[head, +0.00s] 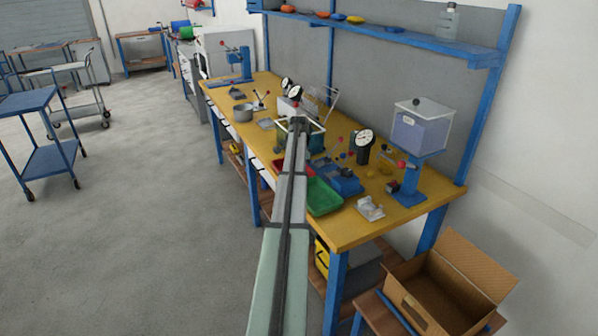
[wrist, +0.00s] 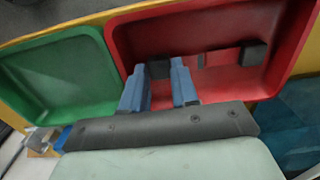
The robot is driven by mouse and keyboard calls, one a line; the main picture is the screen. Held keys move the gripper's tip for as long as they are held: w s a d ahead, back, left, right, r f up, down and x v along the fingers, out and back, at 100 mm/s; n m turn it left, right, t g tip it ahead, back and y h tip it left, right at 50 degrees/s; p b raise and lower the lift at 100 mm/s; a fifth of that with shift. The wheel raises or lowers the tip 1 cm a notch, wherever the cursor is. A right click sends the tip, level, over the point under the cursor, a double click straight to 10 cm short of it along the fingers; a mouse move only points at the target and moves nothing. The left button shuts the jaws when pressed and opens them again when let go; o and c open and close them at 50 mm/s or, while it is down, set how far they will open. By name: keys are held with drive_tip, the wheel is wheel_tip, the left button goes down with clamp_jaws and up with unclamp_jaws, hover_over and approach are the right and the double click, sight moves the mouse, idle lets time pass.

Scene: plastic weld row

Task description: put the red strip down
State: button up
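My gripper (wrist: 159,72) points into the red tray (wrist: 130,35) in the wrist view. Its two blue fingers stand apart with a narrow gap between them. A dark block (wrist: 160,68) shows at the gap between the fingertips. Whether the fingers touch it or it lies beyond them is unclear. Another dark block (wrist: 252,53) sits to the right, with a reddish stretch between the two. In the head view my arm covers the gripper and much of the red tray (head: 279,167).
A green tray (wrist: 55,80) stands left of the red one, also seen in the head view (head: 322,200). Gauges, a blue fixture (head: 343,182) and a blue stand with a clear box (head: 420,130) crowd the yellow bench (head: 350,232). An open cardboard box (head: 450,285) stands at front right.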

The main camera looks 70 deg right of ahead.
drive_tip(key=shift+o, duration=0.6)
drive_tip(key=shift+r, duration=0.1)
wheel_tip(320, 180, up, 13)
